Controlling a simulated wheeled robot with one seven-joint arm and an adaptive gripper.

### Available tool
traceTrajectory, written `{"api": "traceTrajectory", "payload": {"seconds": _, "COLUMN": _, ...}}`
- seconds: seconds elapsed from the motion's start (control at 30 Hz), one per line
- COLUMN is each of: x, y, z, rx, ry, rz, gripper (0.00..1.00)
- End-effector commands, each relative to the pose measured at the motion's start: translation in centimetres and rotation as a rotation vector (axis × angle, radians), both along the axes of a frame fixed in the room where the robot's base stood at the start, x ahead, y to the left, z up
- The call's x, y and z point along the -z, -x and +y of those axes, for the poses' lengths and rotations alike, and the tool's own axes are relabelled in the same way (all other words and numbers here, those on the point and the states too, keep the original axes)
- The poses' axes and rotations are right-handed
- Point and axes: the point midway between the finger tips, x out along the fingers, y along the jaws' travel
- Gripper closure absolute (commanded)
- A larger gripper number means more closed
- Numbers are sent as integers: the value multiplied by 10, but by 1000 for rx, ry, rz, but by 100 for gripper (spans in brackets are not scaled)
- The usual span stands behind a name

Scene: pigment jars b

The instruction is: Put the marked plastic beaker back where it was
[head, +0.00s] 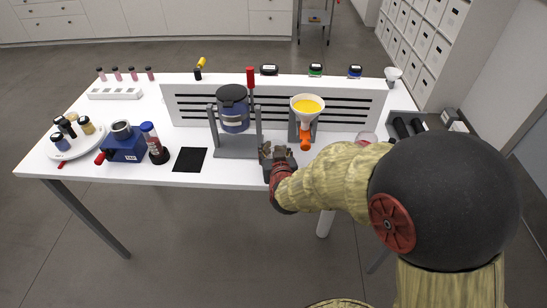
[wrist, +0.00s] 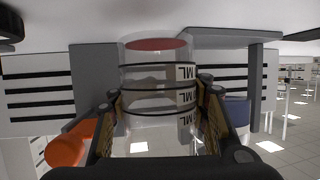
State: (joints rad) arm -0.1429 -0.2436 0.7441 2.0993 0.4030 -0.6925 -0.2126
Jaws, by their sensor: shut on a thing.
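The marked plastic beaker (wrist: 158,75) is a clear cylinder with dark rings and "ML" lettering, which reads upside down in the wrist view. A dull red disc shows at its end nearest the white tabletop. My gripper (wrist: 160,110) is shut on the beaker, a finger on each side. In the head view my gripper (head: 277,152) is at the table's front, between the blue pot's stand and the orange-valved funnel. The beaker is hidden there. I cannot tell whether its base touches the table. A clear pink-rimmed vessel (head: 367,138) stands farther right.
A blue pot (head: 234,118) hangs in a grey stand (head: 237,147) left of my gripper. A yellow-filled funnel (head: 307,106) with an orange valve (head: 305,141) is close on the right. A slotted panel (head: 350,107) stands behind. A black mat (head: 190,159) lies left, bare.

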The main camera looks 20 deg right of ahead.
Motion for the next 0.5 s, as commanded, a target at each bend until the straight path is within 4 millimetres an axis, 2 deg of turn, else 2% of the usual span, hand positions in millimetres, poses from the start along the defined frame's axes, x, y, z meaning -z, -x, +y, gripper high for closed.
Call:
{"api": "traceTrajectory", "payload": {"seconds": 0.03, "x": 14, "y": 2, "z": 0, "rx": 0, "ry": 2, "rz": 5, "gripper": 85}}
{"api": "traceTrajectory", "payload": {"seconds": 0.13, "x": 27, "y": 2, "z": 0, "rx": 0, "ry": 2, "rz": 4, "gripper": 85}}
{"api": "traceTrajectory", "payload": {"seconds": 0.5, "x": 31, "y": 2, "z": 0, "rx": 0, "ry": 1, "rz": 2, "gripper": 85}}
